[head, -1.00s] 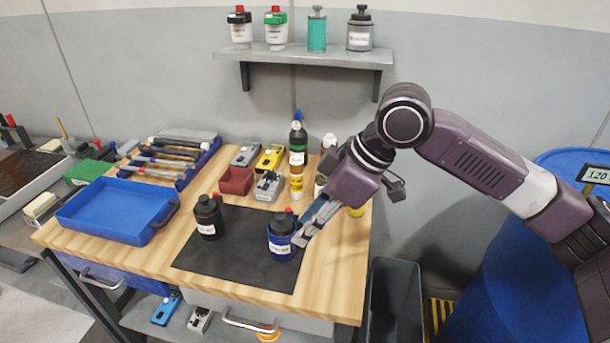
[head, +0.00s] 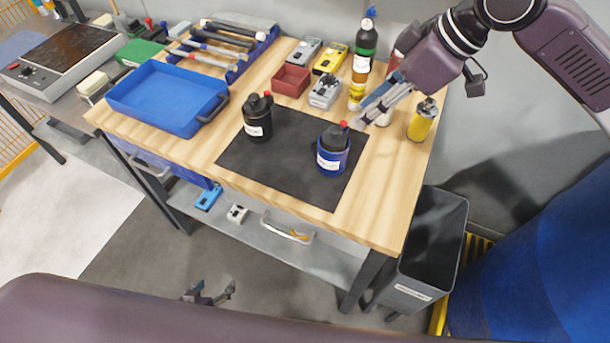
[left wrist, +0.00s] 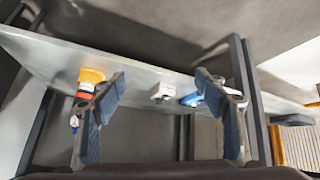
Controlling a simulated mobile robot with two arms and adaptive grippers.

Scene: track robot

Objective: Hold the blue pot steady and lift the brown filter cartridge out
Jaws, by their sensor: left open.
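The blue pot (head: 331,163) stands upright on the dark mat, with a white label and a dark top part (head: 334,138). A small red piece shows at its upper right. I cannot make out a brown filter cartridge; whether the dark top belongs to it I cannot tell. My right gripper (head: 363,123) is just behind and right of the pot, fingers pointing down-left; its opening is unclear. My left gripper (head: 209,296) is low in front of the workbench, far from the pot. In the left wrist view the left gripper (left wrist: 162,88) is open and empty, facing the lower shelf.
A black pot (head: 257,122) stands left of the blue pot on the mat (head: 285,170). A blue tray (head: 168,128), a red box (head: 291,80), bottles and a yellow can (head: 422,120) surround the mat. A grey bin (head: 425,245) stands right of the workbench.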

